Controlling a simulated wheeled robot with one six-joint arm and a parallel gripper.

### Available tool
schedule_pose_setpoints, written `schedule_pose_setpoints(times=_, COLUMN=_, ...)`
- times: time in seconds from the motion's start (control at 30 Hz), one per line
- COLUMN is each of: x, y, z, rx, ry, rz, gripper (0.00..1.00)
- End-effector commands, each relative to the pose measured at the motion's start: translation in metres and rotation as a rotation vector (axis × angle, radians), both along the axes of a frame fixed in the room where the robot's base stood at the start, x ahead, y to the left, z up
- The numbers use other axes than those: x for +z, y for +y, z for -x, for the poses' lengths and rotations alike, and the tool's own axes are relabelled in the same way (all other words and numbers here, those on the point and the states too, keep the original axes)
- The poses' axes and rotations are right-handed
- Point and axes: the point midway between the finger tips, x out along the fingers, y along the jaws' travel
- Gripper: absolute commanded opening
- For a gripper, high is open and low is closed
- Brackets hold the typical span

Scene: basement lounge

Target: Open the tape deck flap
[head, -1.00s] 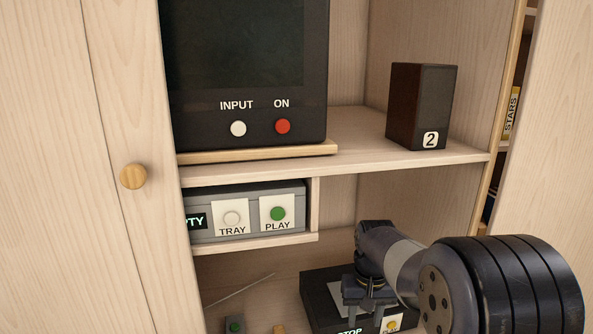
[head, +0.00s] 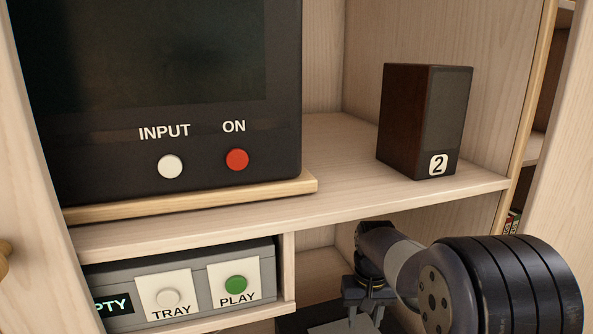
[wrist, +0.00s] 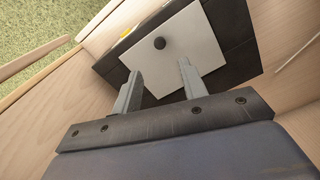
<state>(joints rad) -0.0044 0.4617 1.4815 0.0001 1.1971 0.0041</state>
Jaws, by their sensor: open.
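The tape deck is a black box (wrist: 232,25) in the lower part of the cabinet. Its flap is a pale grey plate (wrist: 190,40) with a small dark knob (wrist: 159,43), and it looks flat against the deck. My gripper (wrist: 160,70) is open and empty, with its fingers over the flap and the knob just past and between the tips. I cannot tell if they touch the plate. In the head view my gripper (head: 362,302) points down at the bottom edge, where only a strip of the deck (head: 292,324) shows.
Above is a shelf (head: 340,205) with a screen (head: 150,80) and speaker 2 (head: 415,120). A grey player (head: 210,285) with TRAY and PLAY buttons sits left of my arm. Cabinet walls stand close at both sides. Green carpet (wrist: 35,40) shows in the wrist view.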

Motion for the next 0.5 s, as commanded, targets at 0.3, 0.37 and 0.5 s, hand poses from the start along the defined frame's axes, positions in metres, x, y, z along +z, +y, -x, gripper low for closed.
schedule_pose_setpoints(times=0.3, x=-0.055, y=0.0, z=0.001, rx=0.0, ry=0.005, rz=0.0, gripper=0.41)
schedule_pose_setpoints(times=0.37, x=-0.067, y=0.0, z=0.001, rx=0.0, ry=0.005, rz=0.0, gripper=0.41)
schedule_pose_setpoints(times=0.5, x=-0.088, y=0.0, z=0.001, rx=0.0, ry=0.004, rz=0.0, gripper=0.41)
